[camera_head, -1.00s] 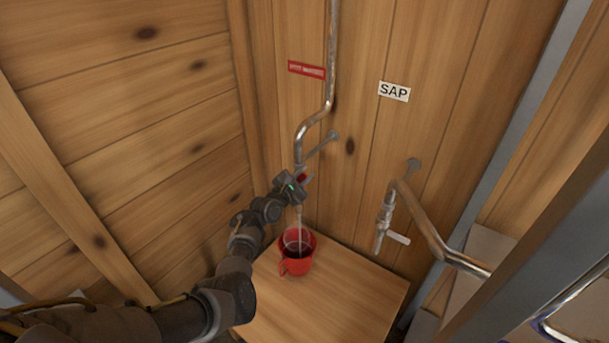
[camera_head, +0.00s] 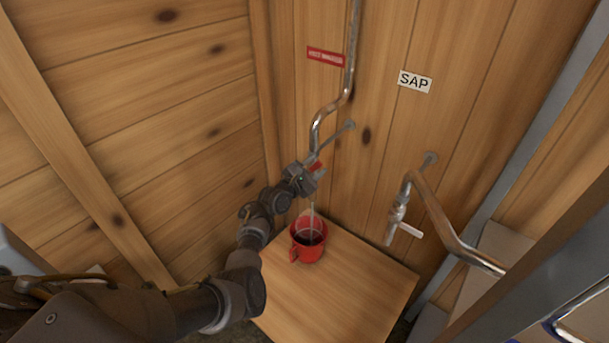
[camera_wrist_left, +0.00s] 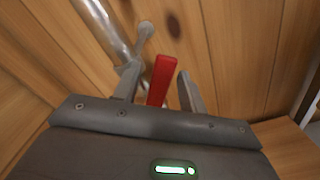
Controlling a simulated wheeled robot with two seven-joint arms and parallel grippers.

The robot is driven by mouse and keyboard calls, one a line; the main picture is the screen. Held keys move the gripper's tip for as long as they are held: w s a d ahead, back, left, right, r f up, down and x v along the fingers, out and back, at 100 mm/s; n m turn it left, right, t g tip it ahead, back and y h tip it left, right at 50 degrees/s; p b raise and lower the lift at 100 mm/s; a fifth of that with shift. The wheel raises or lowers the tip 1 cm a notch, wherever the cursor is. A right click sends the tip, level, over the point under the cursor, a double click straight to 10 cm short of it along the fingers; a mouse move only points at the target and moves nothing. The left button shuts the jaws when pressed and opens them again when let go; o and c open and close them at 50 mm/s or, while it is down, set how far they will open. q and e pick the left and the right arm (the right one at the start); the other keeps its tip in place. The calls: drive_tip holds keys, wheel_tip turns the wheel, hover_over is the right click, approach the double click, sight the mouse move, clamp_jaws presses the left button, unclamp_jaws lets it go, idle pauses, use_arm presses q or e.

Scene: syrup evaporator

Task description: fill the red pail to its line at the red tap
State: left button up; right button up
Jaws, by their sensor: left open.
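The red pail (camera_head: 298,250) stands upright on the wooden stand under the red tap, with dark liquid inside. A thin pale stream (camera_head: 312,212) runs from the tap into it. The pail's line cannot be made out. The red tap's handle (camera_head: 316,166) is at my left gripper (camera_head: 312,176). In the left wrist view the red handle (camera_wrist_left: 160,80) sits between the two spread fingers of my left gripper (camera_wrist_left: 158,88), with a gap visible on the right side. The tap's spout is mostly hidden by the gripper. My right gripper is out of view.
A second tap (camera_head: 397,215) with a pale handle stands to the right, under the SAP sign (camera_head: 414,82). A red sign (camera_head: 326,57) hangs beside the upright pipe. The wooden stand (camera_head: 345,285) is clear right of the pail. A grey metal post stands at right.

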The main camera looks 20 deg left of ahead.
use_arm(q)
drive_tip(key=v, duration=0.9)
drive_tip(key=shift+w, duration=0.1)
idle(7.0)
